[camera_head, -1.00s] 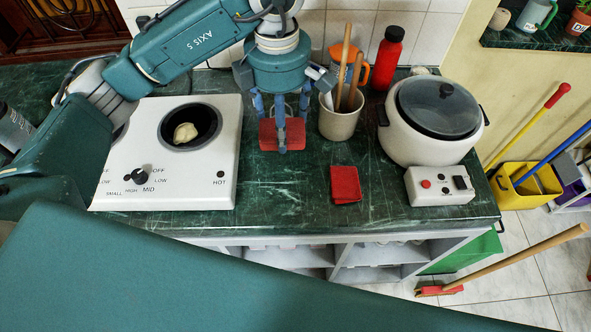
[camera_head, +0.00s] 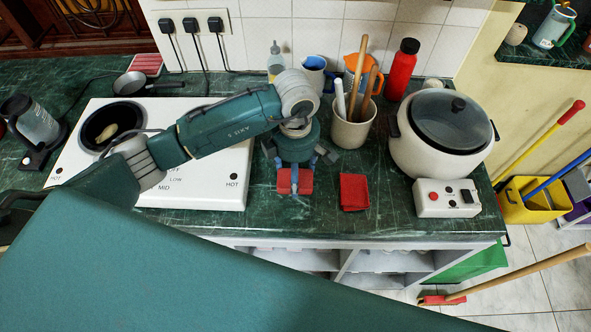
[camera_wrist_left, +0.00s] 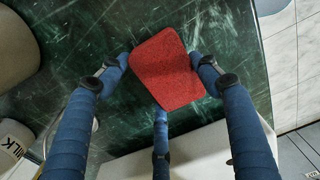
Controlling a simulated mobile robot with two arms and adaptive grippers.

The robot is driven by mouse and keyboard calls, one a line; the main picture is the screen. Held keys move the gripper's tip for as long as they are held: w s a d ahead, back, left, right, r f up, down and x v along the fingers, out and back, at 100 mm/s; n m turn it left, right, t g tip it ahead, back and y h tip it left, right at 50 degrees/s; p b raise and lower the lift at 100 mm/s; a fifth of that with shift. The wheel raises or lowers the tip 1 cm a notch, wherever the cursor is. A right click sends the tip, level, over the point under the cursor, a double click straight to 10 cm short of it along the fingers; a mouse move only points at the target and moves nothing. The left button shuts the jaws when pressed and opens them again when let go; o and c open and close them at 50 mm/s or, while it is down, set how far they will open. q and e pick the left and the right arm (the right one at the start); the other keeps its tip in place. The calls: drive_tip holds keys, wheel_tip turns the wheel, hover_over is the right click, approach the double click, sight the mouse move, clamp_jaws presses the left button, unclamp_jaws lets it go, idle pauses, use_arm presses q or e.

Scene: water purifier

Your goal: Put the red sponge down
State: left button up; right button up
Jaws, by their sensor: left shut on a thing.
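My left gripper (camera_head: 294,184) is shut on the red sponge (camera_head: 305,181), near the counter's front edge. In the left wrist view the sponge (camera_wrist_left: 167,70) sits between the blue fingers over the green marble counter (camera_wrist_left: 62,82). I cannot tell whether it touches the counter. My right gripper is not in view.
A red folded cloth (camera_head: 354,192) lies right of the sponge. A utensil pot (camera_head: 351,130) and a rice cooker (camera_head: 440,150) with a control box (camera_head: 447,198) stand beyond it. A white hob (camera_head: 222,190) is on the left. The counter's front edge is close.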

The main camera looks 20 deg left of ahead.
use_arm(q)
drive_tip(key=shift+f+b, duration=0.2)
drive_tip(key=shift+b, duration=0.1)
drive_tip(key=o, duration=1)
drive_tip(key=shift+r, duration=0.1)
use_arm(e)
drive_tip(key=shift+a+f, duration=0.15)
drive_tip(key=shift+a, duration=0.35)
use_arm(q)
drive_tip(key=shift+r+p, duration=0.3)
drive_tip(key=shift+p, duration=0.15)
drive_tip(key=shift+w+r+b, duration=0.1)
drive_tip(key=shift+r+b, duration=0.25)
drive_tip(key=shift+b, duration=0.05)
drive_tip(key=shift+r+b, duration=1.2)
drive_tip(key=shift+r, duration=4.3)
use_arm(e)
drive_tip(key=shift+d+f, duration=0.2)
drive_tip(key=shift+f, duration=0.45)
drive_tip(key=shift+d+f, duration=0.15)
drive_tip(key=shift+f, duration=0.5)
use_arm(q)
drive_tip(key=shift+f, duration=0.1)
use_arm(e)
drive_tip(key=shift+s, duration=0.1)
